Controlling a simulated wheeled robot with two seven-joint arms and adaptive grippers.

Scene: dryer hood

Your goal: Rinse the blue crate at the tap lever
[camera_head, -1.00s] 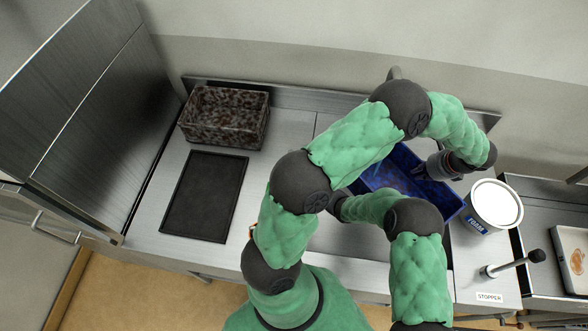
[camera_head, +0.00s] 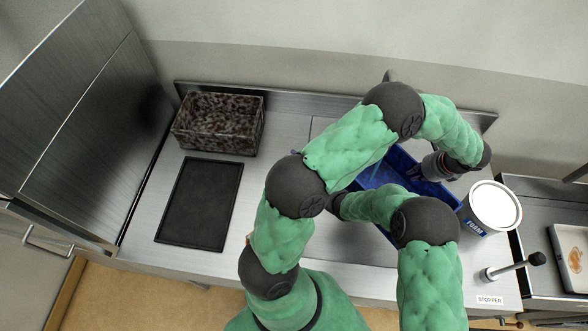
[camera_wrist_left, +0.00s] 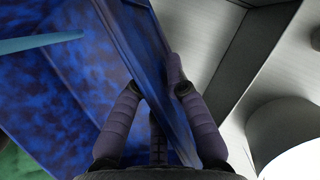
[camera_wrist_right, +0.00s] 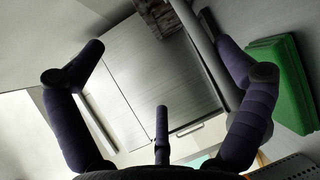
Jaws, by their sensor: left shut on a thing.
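The blue crate (camera_head: 402,160) is in the sink area, partly hidden under my arms in the head view. My left gripper (camera_head: 428,169) is shut on its right-hand wall. In the left wrist view the mottled blue crate (camera_wrist_left: 70,100) fills the left side, its wall between the fingers (camera_wrist_left: 155,95). A light blue streak (camera_wrist_left: 40,43), which looks like water, reaches over the crate. A dark tap-like part (camera_head: 390,76) rises behind my arm; I cannot make out its lever. My right gripper (camera_wrist_right: 160,62) has its fingers spread and empty.
A white FOAM tub (camera_head: 492,207) stands close right of the crate. A black-knobbed lever (camera_head: 515,265) stands by the STOPPER label. A speckled brown crate (camera_head: 218,125) and black tray (camera_head: 200,203) are on the left counter. A side tray (camera_head: 573,250) is far right.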

